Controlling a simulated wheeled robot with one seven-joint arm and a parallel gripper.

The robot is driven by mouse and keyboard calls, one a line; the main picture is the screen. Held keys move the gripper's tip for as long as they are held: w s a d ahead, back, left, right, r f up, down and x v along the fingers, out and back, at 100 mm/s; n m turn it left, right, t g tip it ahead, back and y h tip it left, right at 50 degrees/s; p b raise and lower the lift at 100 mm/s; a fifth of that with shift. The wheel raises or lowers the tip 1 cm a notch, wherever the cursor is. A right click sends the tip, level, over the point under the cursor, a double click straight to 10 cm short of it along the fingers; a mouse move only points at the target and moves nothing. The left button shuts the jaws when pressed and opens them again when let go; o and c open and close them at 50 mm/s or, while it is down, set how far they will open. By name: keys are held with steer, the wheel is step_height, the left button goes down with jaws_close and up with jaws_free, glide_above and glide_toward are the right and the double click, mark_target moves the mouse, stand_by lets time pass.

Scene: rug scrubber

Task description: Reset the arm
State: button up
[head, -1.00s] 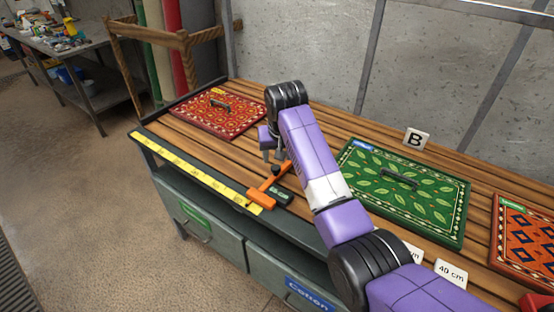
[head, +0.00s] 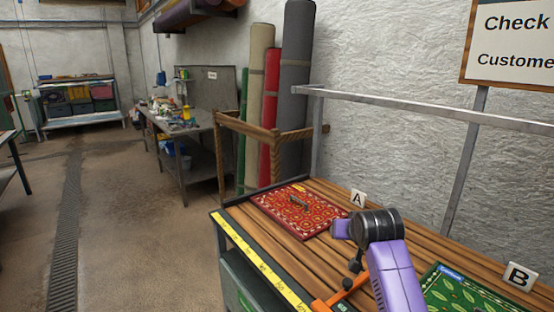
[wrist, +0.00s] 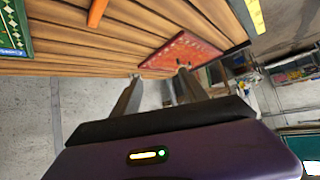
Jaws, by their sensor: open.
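My arm, purple with black joints, reaches over the slatted wooden bench (head: 440,238) in the head view. My gripper (wrist: 160,75) is open and empty in the wrist view, with its two fingers apart.
A green sample (head: 460,290) lies by card B (head: 518,275). A yellow measuring strip (head: 260,263) runs along the bench edge. Rolled rugs (head: 297,90) stand behind. Floor at left is clear.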

steer(key=s+a+f+t, duration=0.1)
steer(key=s+f+t, duration=0.25)
steer(key=s, duration=0.65)
steer(key=s+f+t, duration=0.3)
steer(key=s+f, duration=0.1)
steer(key=s, duration=0.7)
steer(key=s+d+n+g, duration=0.1)
steer(key=s+g, duration=0.1)
steer(key=s, duration=3.9)
steer(key=shift+s+d+r, duration=0.2)
steer(key=shift+r, duration=0.25)
